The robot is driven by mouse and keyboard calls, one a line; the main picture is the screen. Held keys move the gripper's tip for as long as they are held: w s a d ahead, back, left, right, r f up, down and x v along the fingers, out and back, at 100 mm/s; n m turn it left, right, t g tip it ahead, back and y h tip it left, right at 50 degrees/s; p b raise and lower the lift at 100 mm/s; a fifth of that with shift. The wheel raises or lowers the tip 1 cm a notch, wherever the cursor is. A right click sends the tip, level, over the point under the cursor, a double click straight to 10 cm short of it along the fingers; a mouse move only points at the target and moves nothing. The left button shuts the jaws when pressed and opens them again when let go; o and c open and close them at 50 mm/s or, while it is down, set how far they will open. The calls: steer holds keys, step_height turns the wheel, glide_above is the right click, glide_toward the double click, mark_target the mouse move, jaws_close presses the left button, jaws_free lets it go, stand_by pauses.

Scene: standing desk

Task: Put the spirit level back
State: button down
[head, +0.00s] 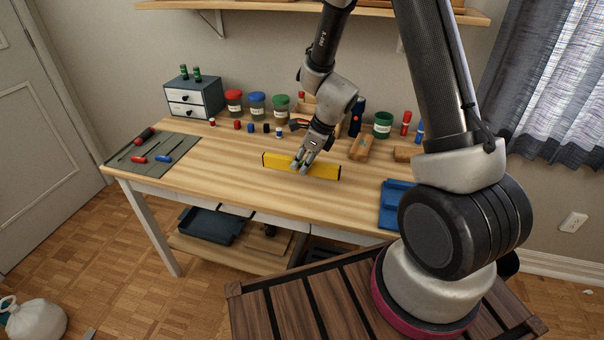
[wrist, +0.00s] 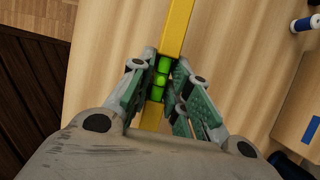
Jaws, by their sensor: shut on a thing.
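The spirit level is a long yellow bar with dark ends (head: 323,170), in the middle of the desk in the head view. In the wrist view the yellow bar (wrist: 176,30) runs from the top edge down between my fingers, and its green vial shows there. My gripper (head: 303,165) is shut on the level near its middle, and its fingers show on both sides of the bar in the wrist view (wrist: 161,85). I cannot tell whether the level touches the desk or is slightly above it. My palm hides part of the bar.
The desk top (head: 220,165) is clear to the left of the level. A grey mat (head: 183,150) with screwdrivers lies at the left. A drawer box (head: 193,97), jars (head: 257,104) and small spools line the back. Wooden blocks (head: 361,147) and a blue tray (head: 394,205) are at the right.

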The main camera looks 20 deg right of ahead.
steer(key=shift+f, duration=1.9)
steer(key=shift+f, duration=0.1)
steer(key=c, duration=1.3)
jaws_free()
steer(key=shift+c, duration=0.2)
